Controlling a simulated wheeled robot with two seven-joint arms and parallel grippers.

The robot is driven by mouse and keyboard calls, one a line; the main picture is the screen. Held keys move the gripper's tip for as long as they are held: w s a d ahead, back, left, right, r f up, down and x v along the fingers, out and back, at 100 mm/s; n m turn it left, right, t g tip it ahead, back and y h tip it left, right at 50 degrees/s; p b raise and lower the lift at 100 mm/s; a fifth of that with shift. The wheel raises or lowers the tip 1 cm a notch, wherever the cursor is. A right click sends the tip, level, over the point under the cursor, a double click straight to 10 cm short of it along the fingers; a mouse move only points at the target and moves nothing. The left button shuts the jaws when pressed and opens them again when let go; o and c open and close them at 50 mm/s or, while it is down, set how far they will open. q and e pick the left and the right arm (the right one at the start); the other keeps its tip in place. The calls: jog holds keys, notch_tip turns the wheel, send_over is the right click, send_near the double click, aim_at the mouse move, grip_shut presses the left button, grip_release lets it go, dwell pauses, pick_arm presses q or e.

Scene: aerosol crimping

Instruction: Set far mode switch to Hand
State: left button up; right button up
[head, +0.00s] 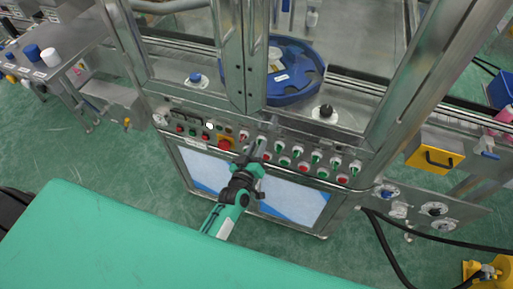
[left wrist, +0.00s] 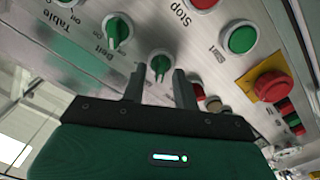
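My left gripper (head: 254,149) is at the front control panel of the machine, near the left end of the switch rows. In the left wrist view, its two fingers (left wrist: 159,82) are apart. A green rotary knob (left wrist: 160,66) shows between and just beyond the fingertips; I cannot tell whether they touch it. Its label is hidden or unreadable. A second green knob (left wrist: 117,32) sits to its left, near the upside-down label "Belt". I cannot read which switch is the far mode switch, and no "Hand" marking is legible. My right gripper is not in view.
A red emergency stop (left wrist: 272,85) on a yellow plate, a green start button (left wrist: 241,38) and a red stop button (left wrist: 203,3) are near the gripper. More switches (head: 316,156) run along the panel to the right. A green surface (head: 130,240) fills the lower left.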

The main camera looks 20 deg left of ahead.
pick_arm(q)
jog(key=s+b, duration=0.3)
jog(key=s, duration=1)
jog(key=shift+s+a, duration=0.25)
jog(key=shift+s, duration=0.15)
jog(key=shift+f, duration=0.1)
jog(key=s+d+f+m+g+h, duration=0.1)
jog(key=s+f+m+g, duration=0.3)
jog(key=f, duration=1.2)
jog(key=s+f+m+g+h, duration=0.1)
jog(key=s+f+g, duration=0.4)
jog(key=f, duration=1.1)
jog(key=s+a+f+m+g+y, duration=0.1)
jog(key=s+a+f+g, duration=0.3)
jog(key=s+f, duration=0.5)
jog(key=s+a+f+m+g+y, duration=0.1)
jog(key=s+a+f+g, duration=0.3)
jog(key=s, duration=1.2)
notch_tip(320, 180, down, 5)
jog(key=shift+s+a+r+m+y, duration=0.1)
jog(key=shift+s+a+m+y, duration=0.25)
jog(key=shift+a+m, duration=0.4)
jog(key=shift+a, duration=0.1)
